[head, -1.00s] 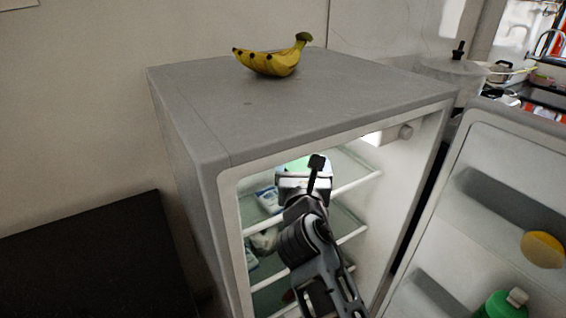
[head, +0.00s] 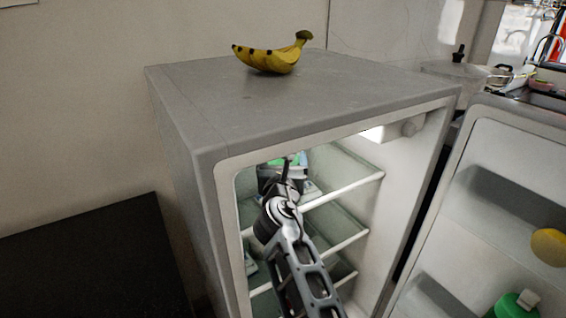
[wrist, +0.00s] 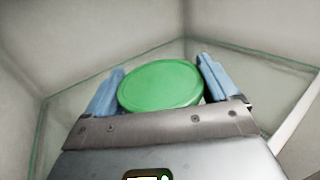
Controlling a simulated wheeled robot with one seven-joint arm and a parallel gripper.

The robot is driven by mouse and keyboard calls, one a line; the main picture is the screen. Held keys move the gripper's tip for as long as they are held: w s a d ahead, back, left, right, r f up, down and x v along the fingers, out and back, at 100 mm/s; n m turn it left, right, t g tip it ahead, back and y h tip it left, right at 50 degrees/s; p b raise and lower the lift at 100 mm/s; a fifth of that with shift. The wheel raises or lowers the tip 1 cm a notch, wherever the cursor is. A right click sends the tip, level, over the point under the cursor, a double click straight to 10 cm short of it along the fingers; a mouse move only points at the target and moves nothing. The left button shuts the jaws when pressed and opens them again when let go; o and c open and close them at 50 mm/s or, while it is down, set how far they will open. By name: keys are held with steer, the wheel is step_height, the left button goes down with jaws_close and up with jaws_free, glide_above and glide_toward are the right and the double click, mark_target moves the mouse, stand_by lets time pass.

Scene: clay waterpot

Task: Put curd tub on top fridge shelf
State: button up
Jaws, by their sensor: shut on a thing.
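The curd tub shows its round green lid (wrist: 160,85) between the two blue fingers of my gripper (wrist: 162,88) in the wrist view. My gripper is shut on the tub, with a finger at each side of it. In the head view a bit of the green lid (head: 300,157) shows behind my wrist, inside the open fridge (head: 300,110). The tub is at the level of the top glass shelf (head: 345,172), toward the left. The tub's body and base are hidden, so I cannot tell whether it touches the shelf.
A bunch of bananas (head: 273,58) lies on the fridge top. The right part of the top shelf is clear. Lower shelves are partly hidden by my arm.

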steer(key=o, duration=1.1)
steer(key=shift+f, duration=0.1)
steer(key=s+p, duration=0.1)
steer(key=s, duration=1.1)
